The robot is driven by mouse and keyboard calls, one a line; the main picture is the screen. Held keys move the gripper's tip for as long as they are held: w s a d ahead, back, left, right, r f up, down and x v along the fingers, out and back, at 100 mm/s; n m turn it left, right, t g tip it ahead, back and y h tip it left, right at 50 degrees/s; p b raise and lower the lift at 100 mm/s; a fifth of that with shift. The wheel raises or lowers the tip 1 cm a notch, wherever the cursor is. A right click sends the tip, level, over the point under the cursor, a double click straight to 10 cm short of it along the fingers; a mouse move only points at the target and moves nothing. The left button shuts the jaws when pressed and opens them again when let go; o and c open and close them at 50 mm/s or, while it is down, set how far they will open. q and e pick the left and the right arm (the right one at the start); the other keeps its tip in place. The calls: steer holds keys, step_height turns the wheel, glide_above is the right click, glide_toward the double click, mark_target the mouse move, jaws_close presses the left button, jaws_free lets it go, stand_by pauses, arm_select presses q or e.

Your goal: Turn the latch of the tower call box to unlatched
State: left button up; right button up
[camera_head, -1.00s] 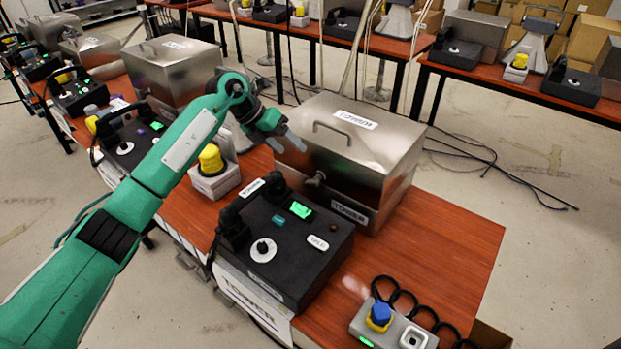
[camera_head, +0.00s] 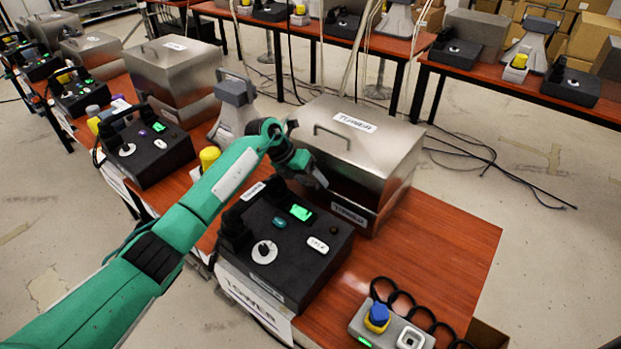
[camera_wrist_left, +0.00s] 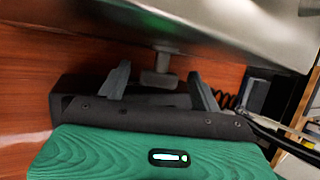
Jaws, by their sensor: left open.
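The tower call box is a brushed steel box (camera_head: 375,155) with a handle on its lid and TOWER labels. Its latch (camera_wrist_left: 160,65), a small grey knob on a short stem, shows in the left wrist view below the steel edge. In the head view my gripper hides the latch. My left gripper (camera_head: 318,180) is at the front of the box, its fingers pointing towards it. In the left wrist view the left gripper (camera_wrist_left: 160,82) is open, with the latch between its spread fingers. I cannot tell whether they touch it. My right gripper is not in view.
A black TOWER phone unit (camera_head: 285,245) with a green-lit display stands in front of the box. A grey button unit (camera_head: 390,328) with a blue knob and coiled cord sits at the front right. The red-brown table (camera_head: 450,235) is clear to the right of the box.

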arm_select(q)
steer(key=shift+d+f, duration=0.15)
steer(key=shift+f, duration=0.1)
steer(key=c, duration=1)
